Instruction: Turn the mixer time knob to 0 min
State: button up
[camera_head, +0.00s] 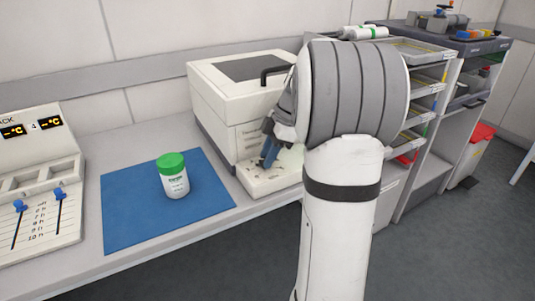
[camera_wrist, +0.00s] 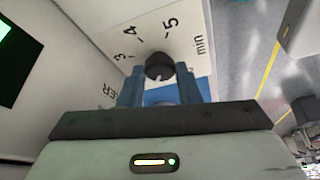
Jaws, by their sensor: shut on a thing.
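The mixer time knob (camera_wrist: 159,66) is a small dark round knob on a white dial face with the marks 3, 4, 5 and "min" showing in the wrist view. A light pointer line shows on its lower edge. My gripper (camera_wrist: 160,88) has blue fingers, one on each side of the knob, and is shut on it. In the head view my gripper (camera_head: 268,150) is at the low front panel of the white mixer (camera_head: 225,105). My arm hides the right part of that panel and the knob there. The lower dial marks are partly hidden by the fingers.
A blue mat (camera_head: 125,210) holds an upright white jar with a green lid (camera_head: 173,177), left of the mixer. A panel with blue sliders (camera_head: 40,190) stands at the far left. Shelves with trays (camera_head: 425,90) stand to the right behind my arm.

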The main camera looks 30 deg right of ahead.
jog(key=shift+n+g, duration=0.4)
jog(key=shift+n, duration=0.7)
jog(key=shift+f, duration=0.1)
jog(key=o, duration=1)
jog(key=shift+w, duration=0.1)
jog(key=shift+c, duration=0.2)
jog(key=p+v, duration=0.2)
jog(key=v, duration=0.6)
